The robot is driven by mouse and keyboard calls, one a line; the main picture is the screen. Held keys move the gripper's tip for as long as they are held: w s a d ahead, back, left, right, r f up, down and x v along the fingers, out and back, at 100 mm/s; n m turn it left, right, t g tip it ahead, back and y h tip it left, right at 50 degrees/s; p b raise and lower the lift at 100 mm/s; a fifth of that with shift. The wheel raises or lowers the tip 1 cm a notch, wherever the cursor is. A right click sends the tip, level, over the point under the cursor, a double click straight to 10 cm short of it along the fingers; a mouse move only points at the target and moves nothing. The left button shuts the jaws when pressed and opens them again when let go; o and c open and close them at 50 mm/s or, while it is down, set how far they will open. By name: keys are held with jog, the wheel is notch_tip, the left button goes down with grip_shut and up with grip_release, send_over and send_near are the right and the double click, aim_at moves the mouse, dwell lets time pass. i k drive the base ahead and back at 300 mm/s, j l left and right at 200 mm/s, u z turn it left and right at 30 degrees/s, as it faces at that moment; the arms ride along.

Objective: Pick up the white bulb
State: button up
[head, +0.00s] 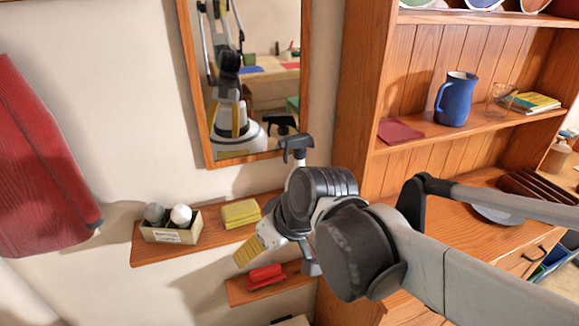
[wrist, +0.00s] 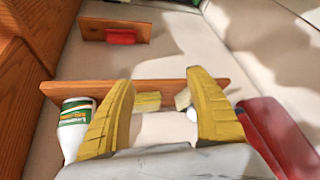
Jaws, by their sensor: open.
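The white bulb (head: 181,215) sits in a small cream box (head: 173,236) on the wall shelf, beside a grey bulb (head: 154,212). My gripper (head: 246,252) has yellow fingers and is in front of the shelf, to the right of the box and apart from it. In the wrist view my gripper (wrist: 160,79) is open, with nothing held between its fingers. A rounded white shape, seemingly the white bulb (wrist: 192,115), shows just left of the right finger, which partly hides the box (wrist: 183,98).
A yellow stack (head: 240,213) lies on the shelf (head: 150,252) right of the box. A bottle (wrist: 75,127) stands at the shelf's other end. A red object (head: 265,276) lies on a lower shelf. Red cloth (head: 40,160) hangs left. A mirror (head: 200,110) is above.

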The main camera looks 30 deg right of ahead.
aim_at(181, 215)
jog(key=j+z, duration=0.1)
jog(key=z, duration=0.35)
jog(key=i+j+z, duration=0.1)
jog(key=z, duration=0.35)
jog(key=j+z, duration=0.2)
jog(key=z, duration=0.25)
jog(key=j+z, duration=0.1)
jog(key=z, duration=0.35)
jog(key=j+z, duration=0.15)
jog(key=z, duration=0.35)
jog(key=k+l, duration=0.05)
